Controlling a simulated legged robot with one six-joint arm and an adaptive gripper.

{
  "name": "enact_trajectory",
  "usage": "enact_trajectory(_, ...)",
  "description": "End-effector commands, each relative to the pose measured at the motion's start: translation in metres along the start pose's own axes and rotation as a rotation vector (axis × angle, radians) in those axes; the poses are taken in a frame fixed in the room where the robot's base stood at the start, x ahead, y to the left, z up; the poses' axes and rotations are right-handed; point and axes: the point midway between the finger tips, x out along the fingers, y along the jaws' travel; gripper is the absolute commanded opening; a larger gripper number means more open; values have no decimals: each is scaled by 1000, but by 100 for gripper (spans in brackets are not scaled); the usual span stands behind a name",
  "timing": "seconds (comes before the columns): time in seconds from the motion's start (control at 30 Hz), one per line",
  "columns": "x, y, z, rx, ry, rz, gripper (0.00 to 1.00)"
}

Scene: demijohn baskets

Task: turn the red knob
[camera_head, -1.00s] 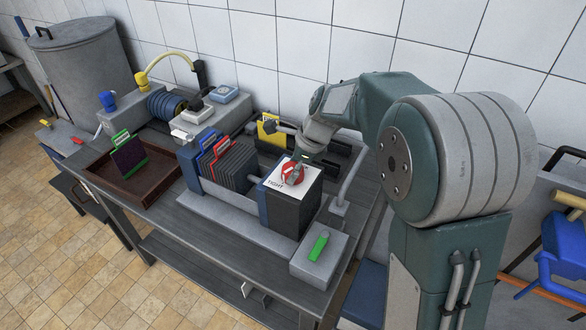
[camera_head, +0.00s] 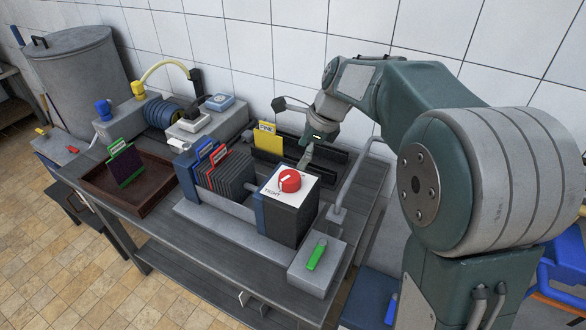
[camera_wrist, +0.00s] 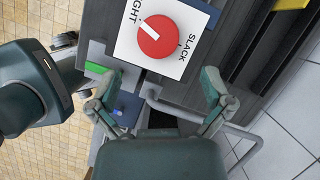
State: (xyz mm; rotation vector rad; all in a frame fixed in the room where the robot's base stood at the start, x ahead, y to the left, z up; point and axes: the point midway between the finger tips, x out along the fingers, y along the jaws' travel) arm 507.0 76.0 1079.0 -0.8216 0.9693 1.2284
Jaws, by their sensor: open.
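The red knob (camera_head: 289,181) is round with a white pointer line. It sits on a white plate on top of a dark box (camera_head: 291,215). In the wrist view the knob (camera_wrist: 156,36) is fully uncovered; its line points up-left, toward the side lettered "...GHT", away from "SLACK". My gripper (camera_head: 307,158) is behind and above the knob in the head view, apart from it. In the wrist view my gripper (camera_wrist: 157,95) is open, with its fingers spread wide and nothing between them; the knob lies beyond the fingertips.
A rack of dark plates (camera_head: 222,178) stands left of the box. A grey block with a green lever (camera_head: 316,254) is in front. A bent grey pipe (camera_head: 352,176) rises at the right. A yellow card (camera_head: 268,140) stands behind, and a brown tray (camera_head: 150,195) lies left.

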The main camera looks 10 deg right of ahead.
Motion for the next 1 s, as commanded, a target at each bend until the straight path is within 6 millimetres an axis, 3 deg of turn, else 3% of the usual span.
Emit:
enact_trajectory(0.1, -22, -1, 0, 0, 1, -3, 100)
enact_trajectory(0.23, -34, -1, 0, -1, 1, -1, 100)
enact_trajectory(0.77, -39, 1, 0, -9, 3, -2, 100)
enact_trajectory(0.87, -47, 13, -1, -81, 18, -22, 100)
enact_trajectory(1.0, -65, 48, -9, -319, 77, -76, 100)
